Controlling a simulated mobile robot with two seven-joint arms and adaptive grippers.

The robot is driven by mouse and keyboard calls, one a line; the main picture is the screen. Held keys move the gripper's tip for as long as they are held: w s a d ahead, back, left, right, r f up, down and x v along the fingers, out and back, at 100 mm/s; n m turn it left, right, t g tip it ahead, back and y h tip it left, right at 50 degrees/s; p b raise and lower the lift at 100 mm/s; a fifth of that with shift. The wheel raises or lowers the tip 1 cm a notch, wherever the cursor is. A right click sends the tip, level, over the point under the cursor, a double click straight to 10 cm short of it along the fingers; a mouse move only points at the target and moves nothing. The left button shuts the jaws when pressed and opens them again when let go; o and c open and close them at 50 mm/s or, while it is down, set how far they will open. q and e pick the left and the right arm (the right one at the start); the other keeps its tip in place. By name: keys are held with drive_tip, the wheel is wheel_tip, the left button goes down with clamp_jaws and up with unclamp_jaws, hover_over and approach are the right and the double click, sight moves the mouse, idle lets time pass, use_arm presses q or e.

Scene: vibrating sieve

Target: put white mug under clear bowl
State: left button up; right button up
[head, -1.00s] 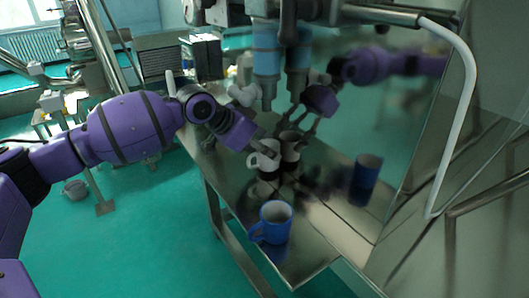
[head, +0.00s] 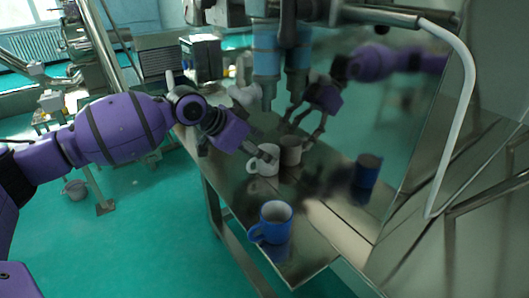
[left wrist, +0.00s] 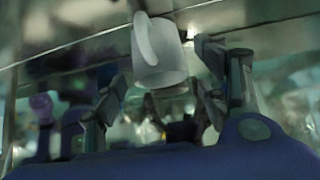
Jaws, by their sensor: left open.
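The white mug (head: 264,162) stands upright on the steel surface, its handle toward the left. My left gripper (head: 262,152) reaches in from the left, with its fingertips at the mug's upper part. In the left wrist view the mug (left wrist: 168,62) appears tilted between and just beyond the spread fingers of my left gripper (left wrist: 162,72). The gripper is open; I cannot tell whether a finger touches the mug. I cannot make out a clear bowl in either view. My right gripper is not in view.
A blue mug (head: 271,222) stands nearer on the steel table (head: 305,255). The shiny upright panel (head: 400,120) behind mirrors both mugs and my arm. The table's front edge is close to the blue mug.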

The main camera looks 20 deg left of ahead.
use_arm(q)
drive_tip(key=v, duration=0.9)
drive_tip(key=shift+s+r, duration=0.25)
